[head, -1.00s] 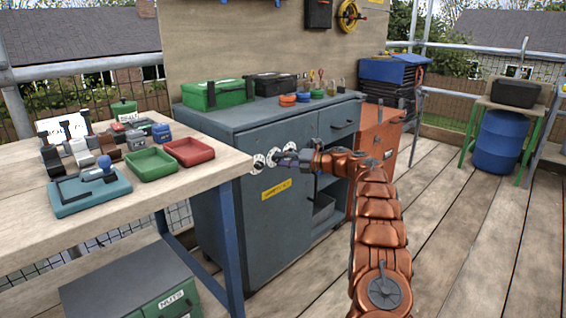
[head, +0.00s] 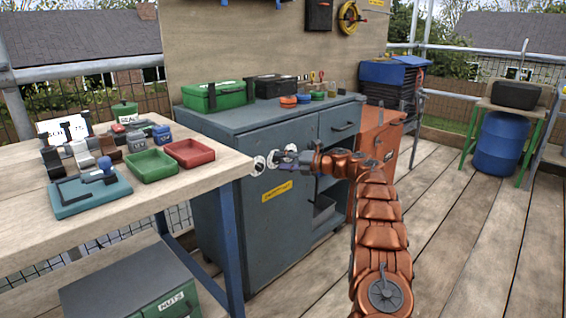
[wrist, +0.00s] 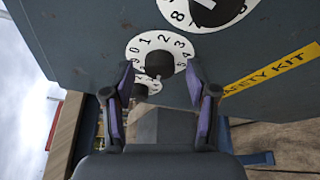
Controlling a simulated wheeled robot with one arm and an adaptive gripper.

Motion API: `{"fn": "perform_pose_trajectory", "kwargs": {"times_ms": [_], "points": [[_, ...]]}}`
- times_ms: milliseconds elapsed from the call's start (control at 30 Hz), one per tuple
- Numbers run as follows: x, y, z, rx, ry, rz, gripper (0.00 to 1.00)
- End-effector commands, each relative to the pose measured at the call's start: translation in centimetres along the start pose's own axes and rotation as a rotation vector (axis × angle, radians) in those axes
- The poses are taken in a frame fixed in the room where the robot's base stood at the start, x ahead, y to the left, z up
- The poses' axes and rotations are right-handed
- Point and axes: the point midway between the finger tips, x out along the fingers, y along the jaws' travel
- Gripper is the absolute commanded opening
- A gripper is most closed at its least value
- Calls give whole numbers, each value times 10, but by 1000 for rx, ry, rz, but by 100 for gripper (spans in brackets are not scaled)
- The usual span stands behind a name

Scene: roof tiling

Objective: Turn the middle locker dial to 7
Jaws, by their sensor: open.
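The grey locker cabinet (head: 262,225) has a row of white numbered dials with black knobs on its door. In the wrist view the middle dial (wrist: 180,43) shows figures around 0 to 4 on its ring. Its black knob (wrist: 158,64) lies between my fingers in the picture, with gaps either side; I cannot tell how deep the fingers reach. The dial's setting is not readable. My gripper (wrist: 160,72) is open and empty; it also shows at the door in the head view (head: 283,161). A nearer dial (wrist: 205,12) is cut off at the top, and another (wrist: 142,88) is partly hidden.
A yellow safety kit label (wrist: 272,68) is on the door. A wooden workbench (head: 222,168) with trays stands close on the left. An open shelf bay (head: 325,200) is beside the door.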

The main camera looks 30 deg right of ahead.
Motion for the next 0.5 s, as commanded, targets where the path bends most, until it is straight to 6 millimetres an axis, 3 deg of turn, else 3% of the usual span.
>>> {"fn": "perform_pose_trajectory", "kwargs": {"times_ms": [267, 500], "points": [[-10, 0, 1, 0, -2, -1, 57], [-52, -1, 0, 3, -1, -1, 57]]}}
